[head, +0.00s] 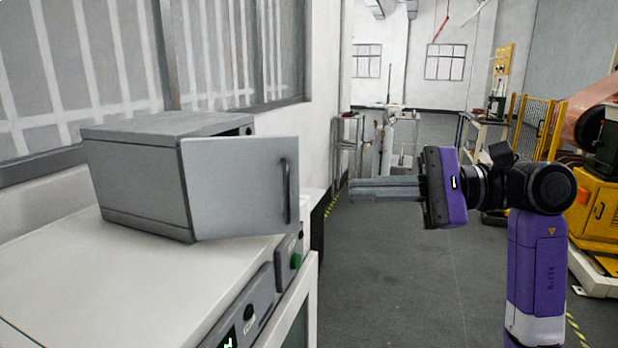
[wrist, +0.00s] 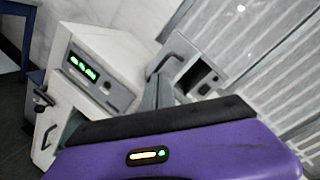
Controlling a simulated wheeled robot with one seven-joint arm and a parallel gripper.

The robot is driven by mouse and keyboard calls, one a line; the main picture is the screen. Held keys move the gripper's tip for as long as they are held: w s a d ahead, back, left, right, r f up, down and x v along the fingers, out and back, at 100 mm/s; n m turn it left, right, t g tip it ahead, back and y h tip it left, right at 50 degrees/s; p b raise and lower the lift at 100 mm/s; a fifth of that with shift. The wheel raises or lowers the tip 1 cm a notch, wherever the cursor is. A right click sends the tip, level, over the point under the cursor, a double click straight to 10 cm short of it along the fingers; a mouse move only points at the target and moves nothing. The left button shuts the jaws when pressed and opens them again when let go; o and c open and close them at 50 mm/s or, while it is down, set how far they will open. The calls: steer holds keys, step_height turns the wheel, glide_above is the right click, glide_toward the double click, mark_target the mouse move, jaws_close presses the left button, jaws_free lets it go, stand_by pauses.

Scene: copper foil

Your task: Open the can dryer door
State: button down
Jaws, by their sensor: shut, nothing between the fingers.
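The can dryer (head: 140,180) is a grey box on a white bench at the left of the head view. Its flat grey door (head: 235,190) is hinged at the box's near left edge and stands partly open, its free edge swung out past the box. A dark upright handle (head: 286,190) is near that free edge. My gripper (head: 352,190) is to the right of the handle, apart from it in the picture, fingers pointing left, shut and empty. The wrist view shows the dryer (wrist: 200,70) at an angle beyond my gripper's purple body; the door's inside is hidden in the head view.
A window and wall are behind the dryer. Yellow machinery (head: 600,215) stands at the right. Grey floor between is clear.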

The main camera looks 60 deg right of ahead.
steer(key=w+a+n+t+h+p, duration=0.1)
steer(key=w+a+n+p, duration=0.1)
steer(key=w+n, duration=0.4)
steer(key=shift+w+a+n+p, duration=0.25)
steer(key=shift+w+p, duration=0.2)
steer(key=shift+w, duration=1)
